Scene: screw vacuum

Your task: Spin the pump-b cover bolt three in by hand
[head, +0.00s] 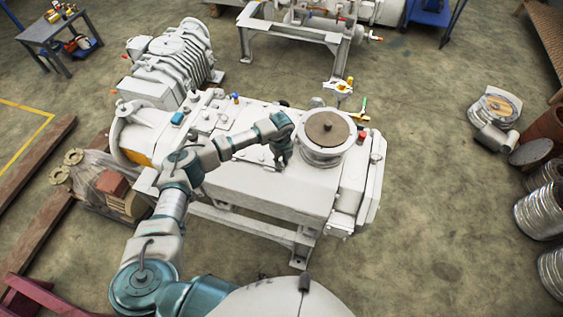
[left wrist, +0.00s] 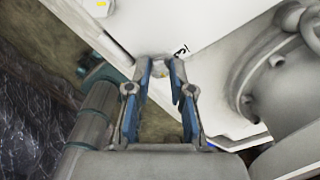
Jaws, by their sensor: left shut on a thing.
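The white pump (head: 265,188) stands on a frame in the middle of the head view. My left gripper (head: 281,163) points down at its top, just left of the round flanged port. In the left wrist view my left gripper (left wrist: 164,68) has its blue-padded fingers around a small pale piece, most likely the cover bolt (left wrist: 160,71). Only a little of the bolt shows between the fingertips. Its thread and how deep it sits are hidden. My right gripper is not in view.
The flanged port with a brown disc (head: 326,127) rises close to the right of my left gripper. A grey ribbed motor (head: 172,57) stands behind on the left. Wrapped parts on a pallet (head: 95,180) lie left. Open floor (head: 440,215) is on the right.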

